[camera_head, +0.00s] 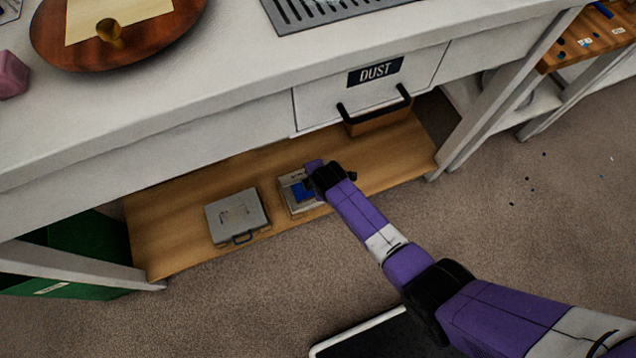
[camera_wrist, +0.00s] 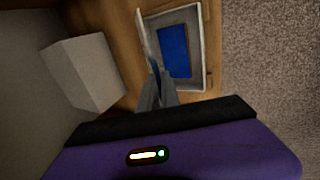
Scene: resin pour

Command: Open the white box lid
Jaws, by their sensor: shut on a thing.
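The white box (camera_wrist: 210,80) stands on the low wooden shelf with its mouth open, and a blue block (camera_wrist: 174,51) lies inside. In the head view the box (camera_head: 290,180) is partly hidden behind my gripper, and the blue inside it (camera_head: 303,190) shows. The lid (camera_wrist: 147,40) stands raised, seen nearly edge-on at the box's left side in the wrist view. My gripper (camera_wrist: 157,80) is shut on the lid near its close end. My gripper also shows from above in the head view (camera_head: 314,168), but its fingertips are hard to make out there.
A closed grey case (camera_head: 237,216) with a handle sits left of the box on the shelf (camera_head: 165,225). The bench and its DUST drawer (camera_head: 365,85) overhang the shelf. A pale block (camera_wrist: 88,72) stands left in the wrist view. Carpet (camera_head: 260,310) in front is mostly clear.

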